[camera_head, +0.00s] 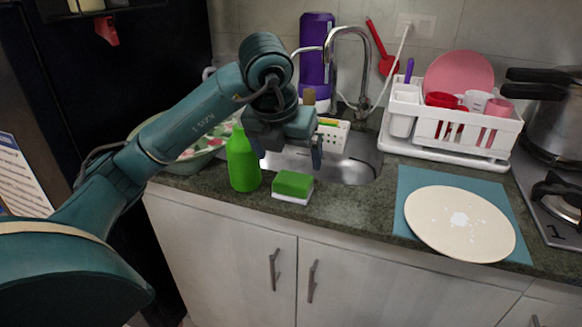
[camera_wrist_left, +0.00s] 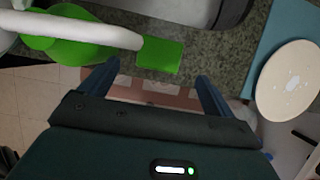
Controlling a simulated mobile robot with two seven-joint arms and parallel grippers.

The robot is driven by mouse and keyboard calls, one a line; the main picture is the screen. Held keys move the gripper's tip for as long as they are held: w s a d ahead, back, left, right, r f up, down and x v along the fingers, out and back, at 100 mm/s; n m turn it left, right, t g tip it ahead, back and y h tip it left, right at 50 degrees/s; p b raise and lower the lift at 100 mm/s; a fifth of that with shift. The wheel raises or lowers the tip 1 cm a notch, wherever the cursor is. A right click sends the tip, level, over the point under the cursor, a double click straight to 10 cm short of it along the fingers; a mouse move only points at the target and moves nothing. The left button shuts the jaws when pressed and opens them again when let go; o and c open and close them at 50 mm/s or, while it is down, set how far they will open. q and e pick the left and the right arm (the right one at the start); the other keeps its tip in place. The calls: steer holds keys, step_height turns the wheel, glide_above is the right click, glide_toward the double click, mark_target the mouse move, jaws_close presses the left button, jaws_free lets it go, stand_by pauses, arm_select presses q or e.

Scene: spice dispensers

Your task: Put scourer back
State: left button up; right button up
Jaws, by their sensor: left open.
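The scourer (camera_head: 293,187), green on top and white below, lies on the dark counter in front of the sink (camera_head: 345,172). In the left wrist view the green scourer (camera_wrist_left: 161,55) shows just beyond the fingertips, between their lines. My left gripper (camera_head: 290,156) is open and empty, above and slightly behind the scourer in the head view, apart from it. Its two fingers also show spread in the left wrist view (camera_wrist_left: 155,82). A white caddy (camera_head: 335,134) with a yellow and green item stands at the back of the sink. My right gripper is not in view.
A green bottle (camera_head: 243,163) stands close left of the scourer. A white dish rack (camera_head: 460,133), a plate (camera_head: 460,222) on a blue mat (camera_head: 410,183) and the faucet (camera_head: 364,62) stand to the right and behind. The counter between scourer and mat is clear.

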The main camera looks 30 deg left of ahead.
arm_select(q)
steer(key=s+d+f+m+g+h, duration=0.25)
steer(key=s+d+h, duration=0.2)
steer(key=d, duration=0.45)
steer(key=s+d+f+m+g+h, duration=0.25)
steer(key=d+h, duration=0.35)
steer(key=d, duration=0.4)
steer(key=s+d+r+n+h, duration=0.3)
steer(key=s+d+r+h, duration=0.2)
steer(key=d+h, duration=0.45)
steer(key=w+a+f+n+t+y, duration=0.2)
steer(key=w+a+f+n+t, duration=0.15)
steer(key=n+t, duration=0.65)
steer(key=w+a+f+n+t+y, duration=0.2)
steer(key=a+n+t+y, duration=0.15)
steer(key=n+t, duration=0.75)
steer(key=s+a+f+n+g+y, duration=0.1)
steer(key=s+f+n+g+y, duration=0.1)
steer(key=f, duration=0.5)
steer(key=s+a+f+n+g+y, duration=0.1)
steer(key=s+f+n+g+y, duration=0.2)
steer(key=f+n, duration=0.3)
steer(key=s+a+f+n+g+y, duration=0.2)
steer(key=s+f+n+g+y, duration=0.1)
steer(key=f, duration=0.6)
steer(key=shift+s+n+g+p, duration=0.4)
steer(key=shift+s+n+p, duration=0.05)
steer(key=shift+n, duration=0.15)
